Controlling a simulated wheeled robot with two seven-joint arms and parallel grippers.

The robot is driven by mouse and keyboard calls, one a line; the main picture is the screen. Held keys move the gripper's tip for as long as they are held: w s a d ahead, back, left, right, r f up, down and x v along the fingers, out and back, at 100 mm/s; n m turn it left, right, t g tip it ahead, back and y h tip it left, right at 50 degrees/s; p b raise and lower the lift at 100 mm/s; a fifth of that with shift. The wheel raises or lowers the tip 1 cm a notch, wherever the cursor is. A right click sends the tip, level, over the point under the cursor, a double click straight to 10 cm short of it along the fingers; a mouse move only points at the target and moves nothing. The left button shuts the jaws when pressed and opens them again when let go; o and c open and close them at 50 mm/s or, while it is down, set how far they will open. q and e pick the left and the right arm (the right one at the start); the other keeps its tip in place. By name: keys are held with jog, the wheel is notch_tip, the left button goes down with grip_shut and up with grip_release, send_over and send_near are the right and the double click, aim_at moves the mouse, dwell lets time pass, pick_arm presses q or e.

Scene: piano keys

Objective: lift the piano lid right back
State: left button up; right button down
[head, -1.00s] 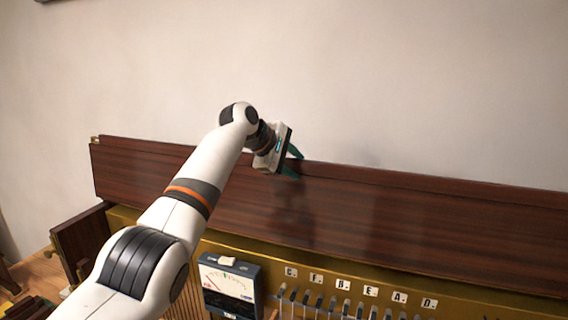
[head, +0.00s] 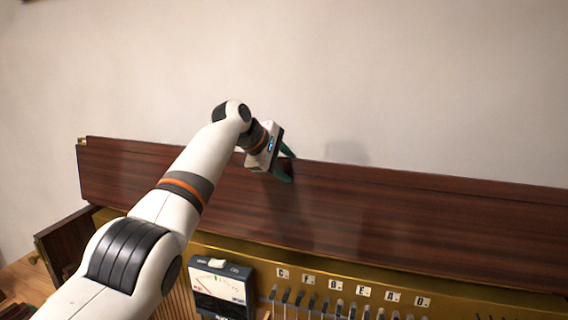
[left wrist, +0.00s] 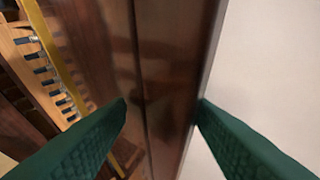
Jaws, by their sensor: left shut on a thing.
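The piano lid (head: 430,220) is a long dark red-brown wooden board. It stands raised and close to upright at the back of the piano, before the pale wall. My left gripper (head: 288,168) is at its upper edge, left of the middle, with green fingers on either side of the board. In the left wrist view the lid (left wrist: 160,50) runs between the two fingertips (left wrist: 162,104), and the gripper is shut on it. My right gripper is in neither view.
Below the lid is a brass-coloured rail (head: 345,277) with lettered tags and a row of dark-topped levers. A meter box (head: 222,285) stands at the front. The wall (head: 430,80) is close behind the lid. A wooden side piece (head: 65,240) is at the left.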

pick_arm(q)
jog(key=shift+f, duration=0.5)
jog(key=shift+s+a+b, duration=0.15)
jog(key=shift+b, duration=0.25)
jog(key=b+v, duration=0.3)
jog(key=shift+r+b, duration=0.2)
jog(key=shift+b, duration=0.15)
jog(key=b+v, duration=0.3)
jog(key=v, duration=0.6)
jog(key=shift+r, duration=0.3)
jog(key=shift+w, duration=0.25)
